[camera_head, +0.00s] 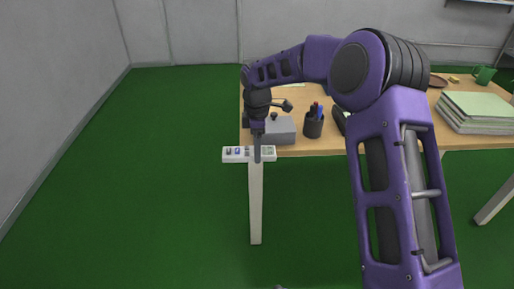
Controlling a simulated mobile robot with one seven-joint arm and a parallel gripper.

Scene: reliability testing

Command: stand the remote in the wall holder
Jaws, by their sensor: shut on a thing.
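My gripper (257,153) is shut on a white remote (236,154), near its middle. The remote lies level, with its long side running left to right. Small dark and blue buttons show on its left part and a greenish patch on its right end. It appears in front of the table's near left corner, over the top of a leg; I cannot tell the gap between them. The gripper fingers hide part of the remote. I cannot make out a wall holder in this view.
The wooden table (345,148) carries a grey box (281,131), a dark pen cup (313,125), a stack of papers (478,109) and a green mug (484,75). A pale table leg (255,205) stands below the remote. The green floor at left is clear.

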